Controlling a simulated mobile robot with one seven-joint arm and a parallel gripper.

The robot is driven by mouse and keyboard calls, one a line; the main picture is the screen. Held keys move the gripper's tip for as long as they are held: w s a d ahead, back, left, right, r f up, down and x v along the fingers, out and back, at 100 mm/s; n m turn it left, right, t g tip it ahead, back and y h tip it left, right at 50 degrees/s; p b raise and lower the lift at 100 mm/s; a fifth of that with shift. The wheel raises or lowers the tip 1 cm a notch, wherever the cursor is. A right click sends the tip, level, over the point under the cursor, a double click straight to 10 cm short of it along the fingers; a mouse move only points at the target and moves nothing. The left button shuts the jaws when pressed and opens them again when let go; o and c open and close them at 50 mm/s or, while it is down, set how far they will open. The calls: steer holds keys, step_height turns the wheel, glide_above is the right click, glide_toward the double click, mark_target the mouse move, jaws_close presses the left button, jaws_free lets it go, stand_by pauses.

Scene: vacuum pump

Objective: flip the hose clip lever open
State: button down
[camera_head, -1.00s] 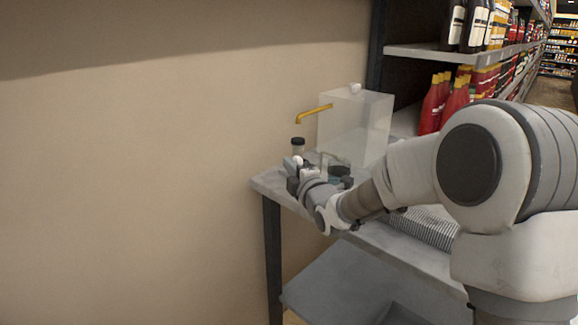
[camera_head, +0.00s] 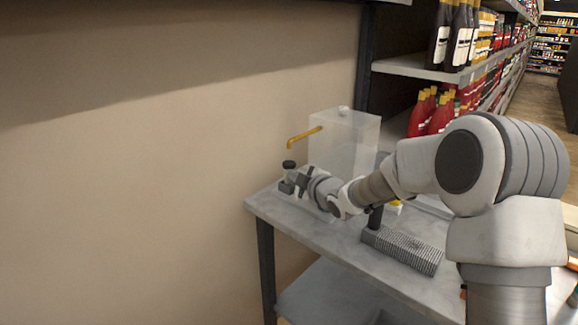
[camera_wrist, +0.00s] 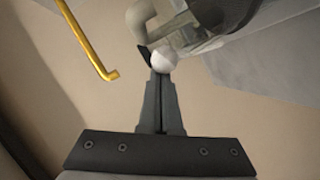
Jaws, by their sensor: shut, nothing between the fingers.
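My gripper (camera_head: 301,182) is above the left end of the table, close to a small dark-capped fitting (camera_head: 288,166). In the wrist view my gripper (camera_wrist: 160,78) is shut, its two fingers together and empty. A white ball-shaped knob (camera_wrist: 163,60) lies right at the fingertips, and a small dark tab (camera_wrist: 144,57) stands beside it; I cannot tell whether the fingers touch them. A pale bent pipe (camera_wrist: 180,30) runs just behind. The clip lever is not clearly distinguishable; the knob or tab may belong to it.
A translucent box (camera_head: 345,150) stands behind the gripper, with a yellow bent rod (camera_head: 304,137) reaching left from it. A ribbed block (camera_head: 405,247) lies on the grey table (camera_head: 335,240). A beige wall is at left, and shelves with bottles (camera_head: 440,115) stand behind.

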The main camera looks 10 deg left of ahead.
steer(key=shift+w+d+r+m+g+p, duration=0.3)
steer(key=shift+w+m+p, duration=0.25)
steer(key=shift+p, duration=0.3)
steer(key=shift+d+f, duration=0.1)
steer(key=shift+f, duration=0.2)
steer(key=shift+r, duration=0.5)
step_height(320, 180, up, 3)
steer(key=shift+r+p, duration=0.2)
steer(key=shift+p, duration=0.45)
steer(key=s+d+r+p, duration=0.1)
steer(key=d+r+p, duration=0.1)
steer(key=d, duration=0.3)
steer(key=d+r+p, duration=0.2)
steer(key=d+r, duration=0.2)
steer(key=d, duration=0.2)
steer(key=shift+s+d+r, duration=0.2)
steer(key=shift+s+r, duration=0.1)
steer(key=shift+s, duration=0.1)
steer(key=shift+r, duration=0.1)
